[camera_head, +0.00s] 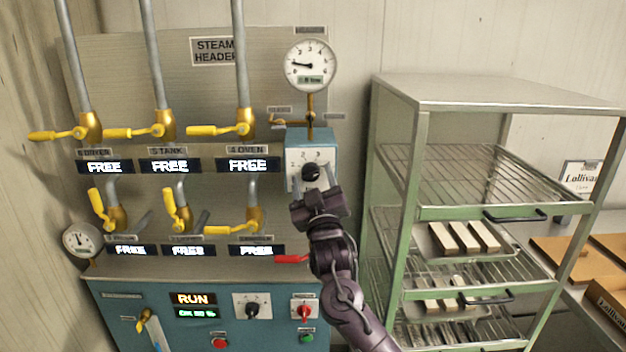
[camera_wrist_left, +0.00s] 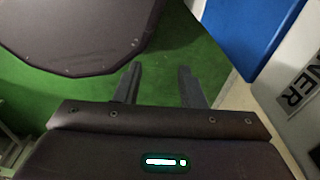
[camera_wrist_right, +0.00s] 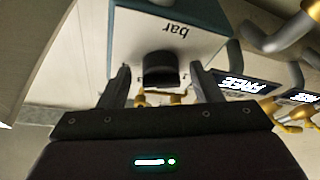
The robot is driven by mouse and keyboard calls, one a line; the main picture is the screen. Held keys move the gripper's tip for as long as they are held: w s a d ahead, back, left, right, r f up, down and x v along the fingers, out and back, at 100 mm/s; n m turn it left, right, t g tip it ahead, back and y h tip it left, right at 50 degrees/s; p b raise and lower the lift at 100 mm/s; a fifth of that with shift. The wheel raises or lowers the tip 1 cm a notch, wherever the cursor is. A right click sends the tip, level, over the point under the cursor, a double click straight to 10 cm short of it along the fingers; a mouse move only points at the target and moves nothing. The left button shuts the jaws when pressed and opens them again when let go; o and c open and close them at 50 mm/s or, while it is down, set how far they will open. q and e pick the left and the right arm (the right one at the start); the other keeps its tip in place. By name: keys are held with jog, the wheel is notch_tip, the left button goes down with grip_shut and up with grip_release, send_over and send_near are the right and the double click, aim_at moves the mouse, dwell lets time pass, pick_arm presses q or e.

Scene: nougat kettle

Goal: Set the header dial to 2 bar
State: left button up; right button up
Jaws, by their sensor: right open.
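The header dial is a black knob (camera_head: 311,173) on a white numbered face of a blue box (camera_head: 311,141), below the round pressure gauge (camera_head: 310,65). The gauge needle points left. In the right wrist view the dial knob (camera_wrist_right: 161,68) sits between my fingers, under the upside-down word "bar". My right gripper (camera_head: 316,182) is open in front of the knob, and its fingers (camera_wrist_right: 162,85) stand apart on both sides without visibly gripping it. The knob's exact setting is hard to read. My left gripper (camera_wrist_left: 158,85) is open and empty above a green floor.
Yellow-handled valves (camera_head: 246,128) and several "FREE" displays (camera_head: 248,165) are left of the dial. A red lever (camera_head: 291,259) lies below, beside my right arm. A green rack (camera_head: 402,200) with trays stands close on the right. A control cabinet (camera_head: 130,300) is below.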

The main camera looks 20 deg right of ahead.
jog(key=shift+c, duration=0.3)
jog(key=c, duration=0.9)
jog(key=shift+c, duration=0.2)
jog(key=shift+n+y, duration=0.3)
jog(key=n+y+p, duration=0.1)
jog(key=n, duration=0.1)
jog(key=n+y+p, duration=0.1)
jog(key=n, duration=0.2)
jog(key=shift+d+r+g+p, duration=0.2)
jog(key=shift+g+p, duration=0.1)
jog(key=shift+g, duration=0.1)
jog(key=n+y+p, duration=0.1)
jog(key=n, duration=0.2)
jog(key=n+g+y+p, duration=0.1)
jog(key=n, duration=0.1)
jog(key=shift+r+n, duration=0.15)
jog(key=shift+n, duration=0.25)
jog(key=n+g+p, duration=0.1)
jog(key=n+g, duration=0.1)
jog(key=n, duration=0.2)
jog(key=shift+r, duration=0.15)
jog(key=shift+n+g, duration=0.9)
jog(key=shift+n, duration=1.2)
